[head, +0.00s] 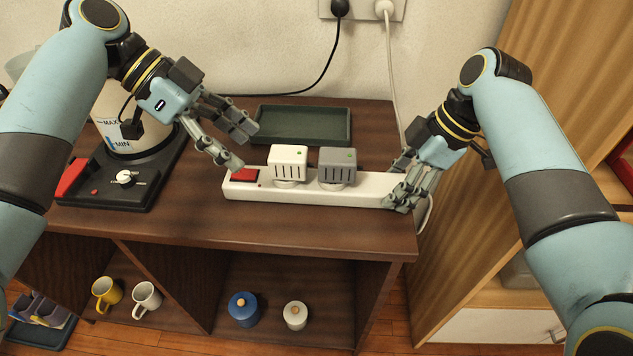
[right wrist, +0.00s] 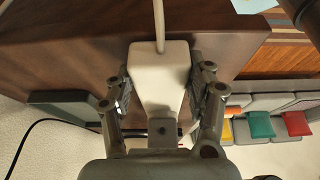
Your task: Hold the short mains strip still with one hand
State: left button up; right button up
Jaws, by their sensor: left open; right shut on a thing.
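A short white mains strip (head: 310,188) lies on the brown wooden cabinet top, with a red switch (head: 245,175) at its left end. A white plug-in adapter (head: 288,163) and a grey one (head: 337,166) sit in it. My right gripper (head: 402,190) is shut on the strip's right end; the right wrist view shows its fingers on both sides of the white strip (right wrist: 160,75). My left gripper (head: 243,150) is open, above and beside the strip's left end, one fingertip close to the red switch. I cannot tell whether that fingertip touches it.
A green tray (head: 303,125) lies behind the strip. A kettle on a black base (head: 120,180) stands at the left. A wall socket (head: 362,8) holds a black and a white plug. Mugs (head: 146,299) and lidded jars (head: 243,308) stand on the lower shelf. The front of the cabinet top is clear.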

aim_at(274, 152)
pick_arm(q)
jog(key=shift+m, duration=0.6)
jog(key=shift+w+d+f, duration=0.4)
jog(key=shift+d+f, duration=0.4)
jog(key=shift+d, duration=0.15)
jog(key=shift+w+d+f, duration=0.4)
jog(key=shift+d+f, duration=0.45)
jog(key=shift+d, duration=0.15)
jog(key=shift+w+d+f, duration=0.4)
jog(key=shift+d+f, duration=0.4)
jog(key=shift+d, duration=0.15)
jog(key=shift+c, duration=0.4)
jog(key=c, duration=1.1)
jog(key=shift+r, duration=0.15)
jog(key=shift+r, duration=1.8)
